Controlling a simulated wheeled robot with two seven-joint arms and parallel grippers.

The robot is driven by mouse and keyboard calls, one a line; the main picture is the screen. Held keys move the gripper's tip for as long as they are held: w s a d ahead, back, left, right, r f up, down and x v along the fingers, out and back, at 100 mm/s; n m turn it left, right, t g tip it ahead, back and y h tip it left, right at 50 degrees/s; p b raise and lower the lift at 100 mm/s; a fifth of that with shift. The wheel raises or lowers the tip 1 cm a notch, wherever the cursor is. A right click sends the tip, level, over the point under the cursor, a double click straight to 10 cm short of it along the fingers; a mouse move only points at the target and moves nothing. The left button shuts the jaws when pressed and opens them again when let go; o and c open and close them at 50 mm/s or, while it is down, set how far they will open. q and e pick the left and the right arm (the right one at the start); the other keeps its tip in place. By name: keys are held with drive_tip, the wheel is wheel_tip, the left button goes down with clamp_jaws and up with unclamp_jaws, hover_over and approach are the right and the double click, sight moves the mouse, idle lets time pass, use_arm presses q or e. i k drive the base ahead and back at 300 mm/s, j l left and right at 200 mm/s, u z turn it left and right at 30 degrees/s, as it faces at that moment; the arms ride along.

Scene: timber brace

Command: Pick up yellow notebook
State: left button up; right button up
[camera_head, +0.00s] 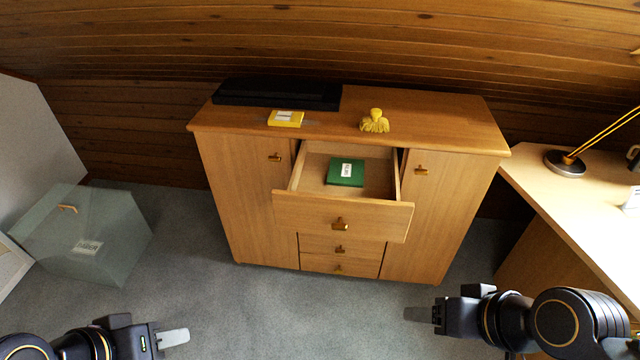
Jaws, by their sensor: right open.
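The yellow notebook (286,118), with a pale label, lies flat on top of the wooden cabinet (444,118), near its front edge and left of centre. My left gripper (174,338) is low at the lower left, over the carpet and well short of the cabinet. Its fingers overlap in view, so its opening cannot be made out; nothing shows in it. My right gripper (419,313) is open and empty at the lower right, in front of the cabinet. Both grippers are far from the notebook.
The top drawer (341,215) is pulled out, with a green notebook (345,172) inside. A yellow figurine (375,122) and a long black box (277,94) are on the cabinet. A desk (577,205) with a lamp (565,163) stands right; a translucent grey box (84,235) stands left.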

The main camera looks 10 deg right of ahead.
sight(278, 118)
drive_tip(key=i+j+u, duration=0.1)
drive_tip(key=i+u, duration=0.25)
drive_tip(key=i, duration=0.5)
drive_tip(key=i+j+u, duration=0.25)
drive_tip(key=i, duration=0.25)
